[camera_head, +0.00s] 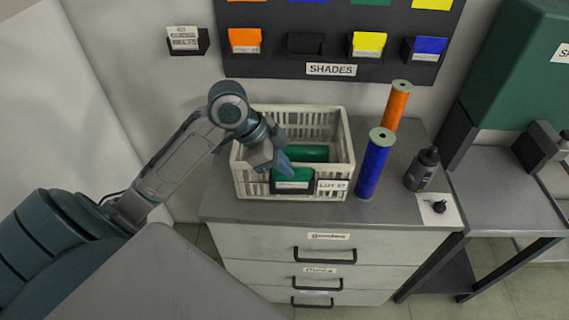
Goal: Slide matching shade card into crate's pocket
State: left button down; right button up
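The pale crate (343,150) stands on the cabinet top and holds a green bobbin (308,154). A dark pocket (291,188) is on its front wall, left of a white "LOT" label (332,185). A green shade card (294,175) with a pale strip near its bottom shows at this pocket; how deep it sits is unclear. My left gripper (283,164) points down over the crate's front rim, its fingertips at the card's top edge. I cannot tell whether the fingers are closed on it. My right gripper is out of view.
An orange spool (397,105) and a blue spool (374,166) stand right of the crate, with a dark bottle (422,169) beyond. The "SHADES" board (270,68) behind has orange, yellow and blue cards in its lower row and one empty pocket (305,44).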

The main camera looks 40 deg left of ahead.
pick_arm(q)
jog(key=c, duration=1.5)
grip_release()
jog(key=shift+c, duration=0.2)
jog(key=shift+r, duration=0.1)
jog(key=shift+b+v, duration=0.45)
jog(key=shift+v, duration=1.95)
jog(key=shift+b+v, duration=0.8)
jog(key=shift+v, duration=2.1)
